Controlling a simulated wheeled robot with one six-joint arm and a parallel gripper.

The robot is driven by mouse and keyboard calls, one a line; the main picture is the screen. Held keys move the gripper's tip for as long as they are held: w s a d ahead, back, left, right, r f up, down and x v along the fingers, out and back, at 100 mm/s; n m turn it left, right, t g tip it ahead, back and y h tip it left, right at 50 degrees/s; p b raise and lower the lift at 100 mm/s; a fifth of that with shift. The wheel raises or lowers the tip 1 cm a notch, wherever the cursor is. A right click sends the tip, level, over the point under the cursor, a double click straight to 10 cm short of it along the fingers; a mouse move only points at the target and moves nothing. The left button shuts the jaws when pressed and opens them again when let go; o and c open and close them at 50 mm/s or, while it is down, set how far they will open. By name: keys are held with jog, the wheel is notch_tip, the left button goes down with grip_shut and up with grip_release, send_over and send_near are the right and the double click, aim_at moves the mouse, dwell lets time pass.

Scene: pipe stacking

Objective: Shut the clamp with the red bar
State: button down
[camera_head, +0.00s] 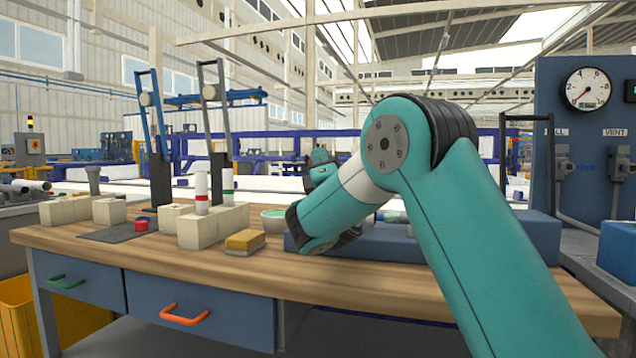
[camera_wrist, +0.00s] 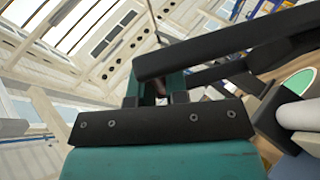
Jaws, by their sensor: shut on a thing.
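My gripper shows in the wrist view (camera_wrist: 155,97), shut on the end of a dark clamp handle (camera_wrist: 215,50) with two long parallel arms. A small dark reddish-brown part shows between the fingers; I cannot tell whether it is the red bar. In the head view my arm hides the held handle, and the fingers cannot be made out. Two other clamps have raised handles: a blue one (camera_head: 158,112) and a grey one (camera_head: 221,105). A black handle (camera_head: 527,135) stands upright at the right. No clear red bar shows.
White blocks (camera_head: 212,228) carry short pipes with red and green bands on the wooden bench (camera_head: 190,262). A yellow-topped sponge-like block (camera_head: 245,241) and a bowl with a green inside (camera_head: 273,217) stand left of my arm.

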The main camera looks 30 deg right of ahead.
jog(key=f+b, duration=0.2)
jog(key=b, duration=0.1)
jog(key=s+a+f+n+t+b, duration=0.1)
jog(key=shift+s+f+y+b, duration=0.1)
jog(key=shift+f+y+b, duration=0.1)
jog(key=shift+y+b, duration=0.15)
jog(key=shift+a, duration=0.1)
jog(key=c, duration=1.4)
grip_release()
jog(key=s+a+b, duration=0.1)
jog(key=s+b, duration=0.1)
jog(key=s, duration=0.2)
jog(key=s+a+f+b, duration=0.1)
jog(key=s+b, duration=0.2)
jog(key=s, duration=0.2)
jog(key=s+a+f+b, duration=0.1)
jog(key=s+b, duration=0.1)
jog(key=s, duration=0.2)
jog(key=shift+s+a+f+b, duration=0.1)
jog(key=shift+s+a+b, duration=0.2)
jog(key=shift+a+b, duration=0.1)
